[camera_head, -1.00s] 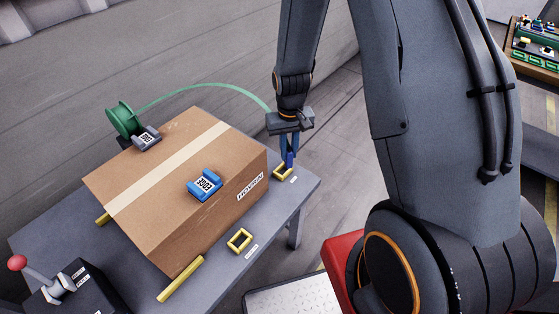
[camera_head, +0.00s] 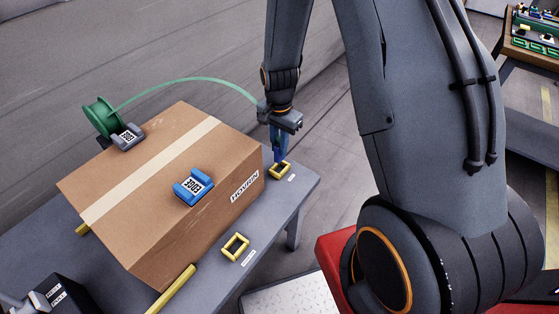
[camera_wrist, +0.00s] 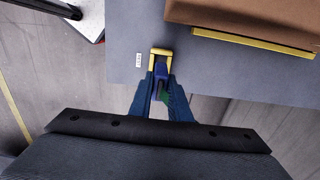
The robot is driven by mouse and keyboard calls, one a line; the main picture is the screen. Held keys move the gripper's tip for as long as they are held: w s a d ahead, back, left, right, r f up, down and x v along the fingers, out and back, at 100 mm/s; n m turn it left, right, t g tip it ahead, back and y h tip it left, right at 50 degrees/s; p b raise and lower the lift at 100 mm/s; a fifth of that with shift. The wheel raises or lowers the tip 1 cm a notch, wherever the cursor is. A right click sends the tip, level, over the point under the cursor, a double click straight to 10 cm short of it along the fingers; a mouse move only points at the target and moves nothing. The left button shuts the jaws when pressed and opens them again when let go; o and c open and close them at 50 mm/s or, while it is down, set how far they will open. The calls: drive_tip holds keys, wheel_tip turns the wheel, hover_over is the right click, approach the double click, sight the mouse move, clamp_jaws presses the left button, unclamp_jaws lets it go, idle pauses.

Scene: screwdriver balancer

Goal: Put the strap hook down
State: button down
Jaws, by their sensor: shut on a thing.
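The strap hook (camera_head: 282,156) is a small dark blue piece at the end of the green strap (camera_head: 190,79). My gripper (camera_head: 278,146) is shut on it, pointing down at the right end of the grey table. The hook hangs at a yellow square frame (camera_head: 279,171) on the table. In the wrist view the hook (camera_wrist: 160,82) sits between my fingertips (camera_wrist: 160,88), its tip overlapping the near part of the yellow frame (camera_wrist: 160,52). I cannot tell whether the hook touches the frame or table. The green strap runs from a green reel (camera_head: 102,117) behind the box.
A taped cardboard box (camera_head: 217,152) stands left of my gripper, with a blue corner piece (camera_head: 193,187) and a grey one (camera_head: 128,136) on it. A second yellow frame (camera_head: 235,247) and a yellow bar (camera_head: 172,289) lie in front. The grey table (camera_head: 293,200) ends just right of the hook.

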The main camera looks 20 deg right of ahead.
sight(280, 161)
drive_tip(key=shift+f+p, duration=0.4)
drive_tip(key=shift+f, duration=2.55)
drive_tip(key=shift+f, duration=0.4)
drive_tip(key=shift+s+f+b, duration=0.1)
drive_tip(key=shift+f+b, duration=0.25)
drive_tip(key=c, duration=1.7)
unclamp_jaws()
drive_tip(key=shift+o, duration=0.2)
